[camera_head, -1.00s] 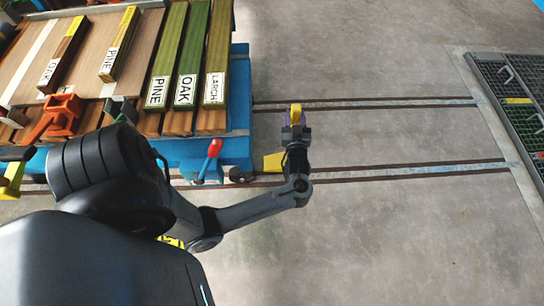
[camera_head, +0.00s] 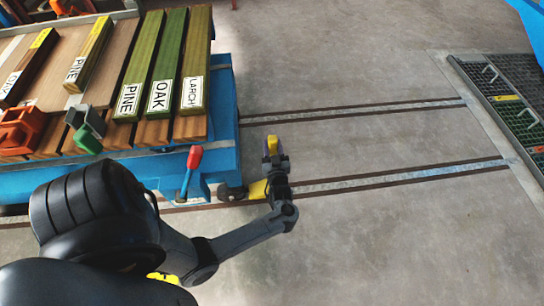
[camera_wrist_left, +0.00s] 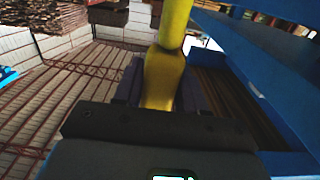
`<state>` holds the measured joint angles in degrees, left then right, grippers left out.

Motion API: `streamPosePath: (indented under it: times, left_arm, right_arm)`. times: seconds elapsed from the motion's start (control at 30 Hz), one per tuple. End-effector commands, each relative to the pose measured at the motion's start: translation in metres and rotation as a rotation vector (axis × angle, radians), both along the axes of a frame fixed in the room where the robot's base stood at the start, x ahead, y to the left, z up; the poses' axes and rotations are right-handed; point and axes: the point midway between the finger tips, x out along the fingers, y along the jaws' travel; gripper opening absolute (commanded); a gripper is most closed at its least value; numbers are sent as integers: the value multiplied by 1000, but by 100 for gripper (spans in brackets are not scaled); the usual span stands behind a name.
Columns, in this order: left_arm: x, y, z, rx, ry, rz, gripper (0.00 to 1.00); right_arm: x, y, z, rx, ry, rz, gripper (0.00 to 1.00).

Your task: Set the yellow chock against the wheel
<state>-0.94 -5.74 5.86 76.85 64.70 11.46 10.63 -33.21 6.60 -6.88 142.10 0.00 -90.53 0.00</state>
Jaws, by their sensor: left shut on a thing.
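The yellow chock's wedge-shaped part (camera_head: 258,189) shows beside the small dark wheel (camera_head: 235,192) at the lower right corner of the blue cart (camera_head: 225,120). Whether wedge and wheel touch, I cannot tell. My left gripper (camera_head: 272,153) is shut on a yellow piece that looks like the chock's handle. In the left wrist view this yellow piece (camera_wrist_left: 168,65) rises from between the fingers and leaves the top of the picture. My wrist partly hides the wedge, and the join to the handle is hidden. My right gripper is not in view.
Labelled timber beams (camera_head: 153,75) lie on the cart. A red-topped lever (camera_head: 193,160) stands near the wheel. Two floor rails (camera_head: 410,178) run right to a dark grating (camera_head: 515,105). The floor to the right is clear.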

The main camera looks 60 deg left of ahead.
Motion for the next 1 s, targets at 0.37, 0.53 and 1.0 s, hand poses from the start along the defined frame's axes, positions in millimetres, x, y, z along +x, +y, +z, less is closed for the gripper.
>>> streamPosePath:
  times: [0.37, 0.53, 1.0]
  left_arm:
    - [1, 1, -35, 5, -3, 1, 0]
    - [1, 1, -37, 5, -5, 1, 0]
    - [0, 0, -42, 0, -1, 0, 56]
  right_arm:
    - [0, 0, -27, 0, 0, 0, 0]
    - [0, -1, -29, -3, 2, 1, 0]
    - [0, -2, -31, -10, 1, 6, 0]
